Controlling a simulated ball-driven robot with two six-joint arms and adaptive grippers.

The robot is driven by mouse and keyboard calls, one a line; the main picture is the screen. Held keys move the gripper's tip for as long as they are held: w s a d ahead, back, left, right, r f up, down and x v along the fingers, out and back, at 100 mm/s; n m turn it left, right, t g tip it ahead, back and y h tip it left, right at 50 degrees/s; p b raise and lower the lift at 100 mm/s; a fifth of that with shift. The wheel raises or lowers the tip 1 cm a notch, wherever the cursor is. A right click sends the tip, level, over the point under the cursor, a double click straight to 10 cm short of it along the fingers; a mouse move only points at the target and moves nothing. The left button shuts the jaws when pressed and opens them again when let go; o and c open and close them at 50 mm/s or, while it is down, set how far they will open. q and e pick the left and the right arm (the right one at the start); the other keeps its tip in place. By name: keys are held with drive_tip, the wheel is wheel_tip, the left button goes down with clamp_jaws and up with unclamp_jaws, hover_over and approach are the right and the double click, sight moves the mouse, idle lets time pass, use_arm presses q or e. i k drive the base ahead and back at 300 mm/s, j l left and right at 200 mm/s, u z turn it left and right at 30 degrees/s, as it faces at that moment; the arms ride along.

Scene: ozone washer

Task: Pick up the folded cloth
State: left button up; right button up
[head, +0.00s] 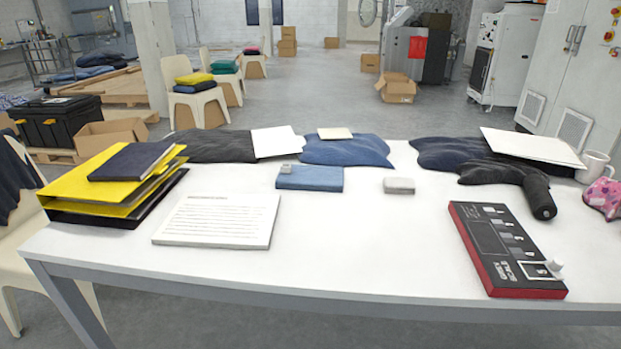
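A flat blue rectangular item (310,179), which looks like a folded cloth, lies near the middle of the white table (350,235). A small grey block (287,168) rests on its upper left corner. Other cloths lie spread along the table's back edge: a dark one (215,147) at left, a blue one (345,151) behind the flat item, and a dark navy one (450,155) at right. A crumpled pink patterned cloth (604,196) is at the right edge, partly cut off. Neither of my grippers is in view.
Yellow and black folders (95,188) are stacked at the table's left, beside a white printed sheet (220,220). A grey block (399,186), a red-black control box (505,250), a dark cylinder (540,198) and a white mug (594,167) are to the right. The front middle is clear.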

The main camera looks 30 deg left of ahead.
sight(317, 179)
drive_tip(key=u, duration=0.55)
drive_tip(key=j+u, duration=0.4)
drive_tip(key=j, duration=0.3)
drive_tip(key=i+j+u, duration=0.15)
drive_tip(key=j+u, duration=0.2)
drive_tip(key=j, duration=0.3)
drive_tip(key=i+j, duration=0.1)
drive_tip(key=j, duration=0.45)
